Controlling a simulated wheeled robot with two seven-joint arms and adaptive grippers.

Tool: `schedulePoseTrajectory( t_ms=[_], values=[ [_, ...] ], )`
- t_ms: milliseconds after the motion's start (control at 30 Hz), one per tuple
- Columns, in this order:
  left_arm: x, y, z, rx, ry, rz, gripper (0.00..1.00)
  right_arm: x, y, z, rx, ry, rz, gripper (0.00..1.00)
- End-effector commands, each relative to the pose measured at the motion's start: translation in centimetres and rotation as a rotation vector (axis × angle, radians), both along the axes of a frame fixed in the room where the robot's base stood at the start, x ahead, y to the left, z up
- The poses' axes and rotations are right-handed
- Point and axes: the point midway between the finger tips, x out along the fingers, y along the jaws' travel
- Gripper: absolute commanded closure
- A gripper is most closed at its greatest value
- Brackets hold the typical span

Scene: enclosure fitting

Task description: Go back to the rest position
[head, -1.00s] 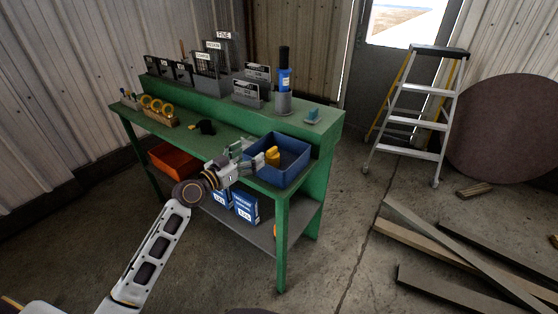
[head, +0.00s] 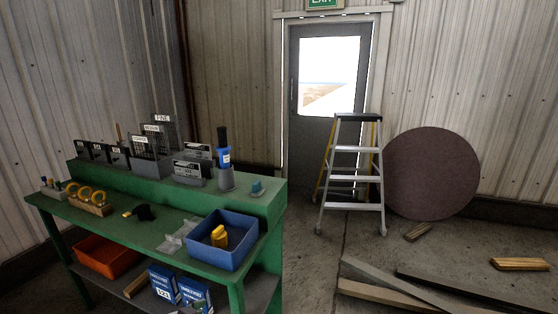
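Neither of my grippers is in the head view, and no part of my arms shows. The green workbench (head: 150,228) stands at the lower left. On its top, a blue bin (head: 222,258) holds a yellow item (head: 219,236). A clear or pale grey piece (head: 178,238) lies just left of the bin. A black and yellow tool (head: 139,212) lies near the middle of the bench top.
A stepladder (head: 352,178) stands before the door (head: 312,125). A large round brown disc (head: 430,173) leans on the wall. Planks (head: 400,290) lie on the floor at the lower right. An orange bin (head: 105,256) sits on the bench's lower shelf. Some floor right of the bench is clear.

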Motion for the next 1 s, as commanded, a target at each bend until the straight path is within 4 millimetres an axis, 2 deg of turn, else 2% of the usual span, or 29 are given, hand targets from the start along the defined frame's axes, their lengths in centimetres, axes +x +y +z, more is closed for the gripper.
schedulePoseTrajectory(
  t_ms=[200, 400, 700, 1000],
  values=[
    [-5.8, 0.2, -3.5, 0.097, 0.206, 0.066, 0.18, 0.0, 0.0, 0.0, 0.0, 0.0, 0.0, 0.6],
    [-10.5, 1.3, -5.3, 0.177, 0.364, 0.157, 0.18, 0.0, 0.0, 0.0, 0.0, 0.001, 0.0, 0.6],
    [-14.4, 2.7, -6.1, 0.24, 0.487, 0.254, 0.18, -0.1, 0.0, 0.0, 0.0, 0.001, 0.0, 0.6],
    [-17.3, 3.8, -6.4, 0.284, 0.575, 0.336, 0.18, -0.1, 0.0, 0.0, 0.0, 0.001, 0.0, 0.6]
  ],
)
